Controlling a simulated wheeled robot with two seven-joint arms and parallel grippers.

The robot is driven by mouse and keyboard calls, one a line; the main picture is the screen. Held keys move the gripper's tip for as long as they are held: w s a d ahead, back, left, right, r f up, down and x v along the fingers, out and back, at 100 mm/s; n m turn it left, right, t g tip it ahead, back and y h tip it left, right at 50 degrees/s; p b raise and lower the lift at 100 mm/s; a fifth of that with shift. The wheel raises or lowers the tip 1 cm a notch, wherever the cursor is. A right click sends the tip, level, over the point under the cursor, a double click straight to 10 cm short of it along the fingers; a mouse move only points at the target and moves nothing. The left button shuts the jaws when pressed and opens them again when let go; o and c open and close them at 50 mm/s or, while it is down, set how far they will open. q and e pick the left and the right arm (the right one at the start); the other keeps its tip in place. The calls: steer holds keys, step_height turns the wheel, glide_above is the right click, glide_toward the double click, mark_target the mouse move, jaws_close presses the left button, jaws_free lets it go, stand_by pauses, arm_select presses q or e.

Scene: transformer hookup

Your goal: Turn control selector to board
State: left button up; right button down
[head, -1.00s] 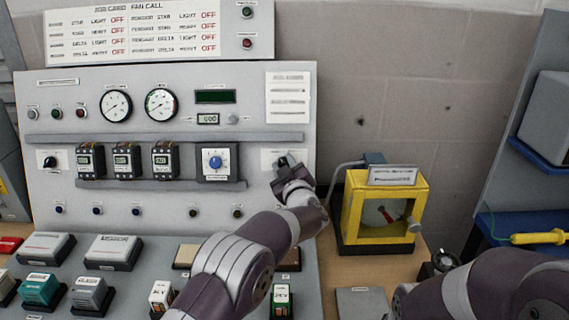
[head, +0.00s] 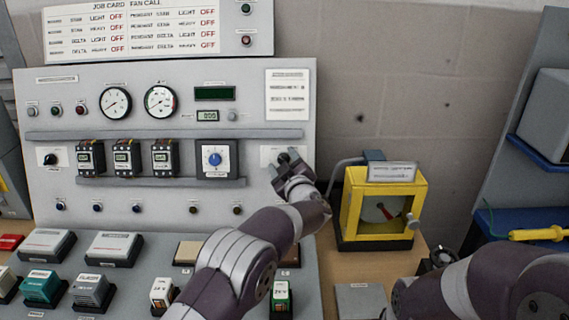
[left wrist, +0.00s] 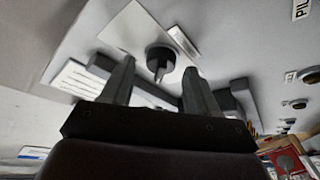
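The control selector (left wrist: 160,60) is a black round knob with a pointer bar, on a white plate with a small label strip. In the head view its white plate (head: 268,155) is at the right side of the grey panel, and my gripper largely covers the knob. My left gripper (head: 288,162) is just in front of the plate. In the left wrist view its two fingers (left wrist: 158,80) are apart, with the knob showing between their tips and nothing held. I cannot tell whether a finger touches the knob. My right gripper is out of view; only my right arm shows.
A blue-knobbed dial (head: 215,159) and several black modules (head: 128,158) sit left of the selector. A yellow frame box (head: 380,210) stands on the table to the right. Small blocks (head: 45,288) rest on the lower sloped panel. The wall between is clear.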

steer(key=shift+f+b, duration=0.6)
arm_select(q)
steer(key=v, duration=1.2)
steer(key=shift+s, duration=0.4)
steer(key=shift+d+r, duration=0.1)
steer(key=shift+d, duration=0.05)
steer(key=a+r+m+g+h+p, duration=0.2)
steer(key=a+m+g+h+p, duration=0.2)
steer(key=a+m+h+p, duration=0.15)
steer(key=s+a+f+m+g+p, duration=0.1)
steer(key=s+a+g, duration=0.3)
steer(key=s, duration=0.6)
steer(key=s+a+f+m+g+p, duration=0.2)
steer(key=s+a+f+g, duration=0.1)
steer(key=s+a, duration=0.4)
steer(key=s+a+f+m+g+p, duration=0.2)
steer(key=s+a+g, duration=0.3)
steer(key=s, duration=0.8)
steer(key=shift+a+p, duration=0.25)
steer(key=shift+p, duration=0.1)
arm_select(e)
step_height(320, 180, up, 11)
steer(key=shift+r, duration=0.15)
arm_select(q)
steer(key=shift+f+m+y, duration=0.15)
steer(key=shift+m+y, duration=0.1)
